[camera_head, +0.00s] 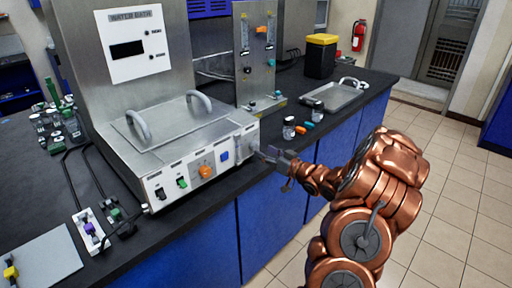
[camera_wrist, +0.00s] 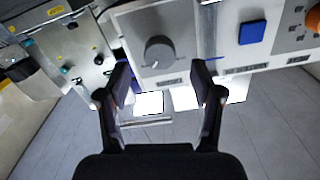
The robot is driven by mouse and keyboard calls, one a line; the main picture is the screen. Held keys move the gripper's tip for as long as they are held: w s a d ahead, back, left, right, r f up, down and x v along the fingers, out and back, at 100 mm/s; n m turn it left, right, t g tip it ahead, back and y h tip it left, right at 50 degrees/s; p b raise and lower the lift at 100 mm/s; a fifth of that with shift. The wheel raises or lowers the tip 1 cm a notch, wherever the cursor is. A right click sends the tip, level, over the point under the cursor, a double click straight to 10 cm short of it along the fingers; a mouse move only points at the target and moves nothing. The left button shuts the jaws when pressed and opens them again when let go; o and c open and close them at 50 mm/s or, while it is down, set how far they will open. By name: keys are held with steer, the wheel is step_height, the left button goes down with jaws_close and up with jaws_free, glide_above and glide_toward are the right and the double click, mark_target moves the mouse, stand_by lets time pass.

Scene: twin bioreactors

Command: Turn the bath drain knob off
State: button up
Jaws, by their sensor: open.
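The water bath (camera_head: 165,135) is a steel box with a white front panel. In the wrist view a round grey knob (camera_wrist: 159,54) with a pale pointer mark sits on a grey plate, beside a blue square button (camera_wrist: 252,32). I take it as the bath drain knob. My gripper (camera_wrist: 160,80) is open and empty, its two fingertips spread on either side of the knob and short of it in the picture; contact is not visible. In the head view my gripper (camera_head: 268,156) is at the bath's right front end, where the knob is not clearly visible.
The front panel also has an orange dial (camera_head: 205,170), a green switch (camera_head: 182,182) and a black switch (camera_head: 160,193). Small jars (camera_head: 289,127) and a steel tray (camera_head: 338,95) stand on the bench to the right. The tiled floor on the right is clear.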

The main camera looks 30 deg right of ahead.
mark_target(257, 148)
steer(key=shift+p+x, duration=0.5)
steer(key=shift+x, duration=1.9)
steer(key=shift+c, duration=0.3)
steer(key=c, duration=1.1)
